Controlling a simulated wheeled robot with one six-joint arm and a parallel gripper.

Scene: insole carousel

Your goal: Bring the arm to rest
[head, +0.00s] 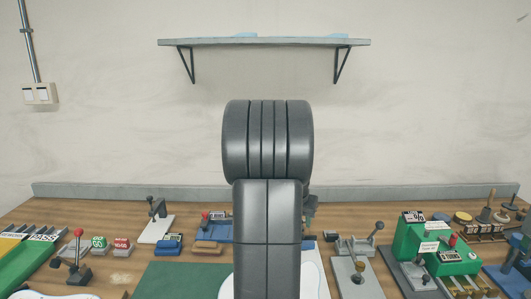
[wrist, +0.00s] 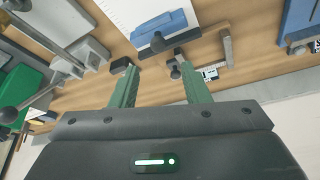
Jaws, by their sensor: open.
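My arm stands upright in the middle of the head view and hides the centre of the bench. My gripper (wrist: 155,85) shows in the wrist view with its two green fingers apart and nothing between them. It is above the wooden bench (wrist: 95,97), which also shows in the head view (head: 120,210). In the head view the gripper itself is hidden behind my arm links.
A wall shelf (head: 265,42) hangs above. Lever fixtures (head: 75,270), a white-based lever (head: 156,230) and blue blocks (head: 168,247) stand left. A green machine (head: 425,250) and a grey lever fixture (head: 355,283) stand right. A green mat (head: 180,280) lies at front left.

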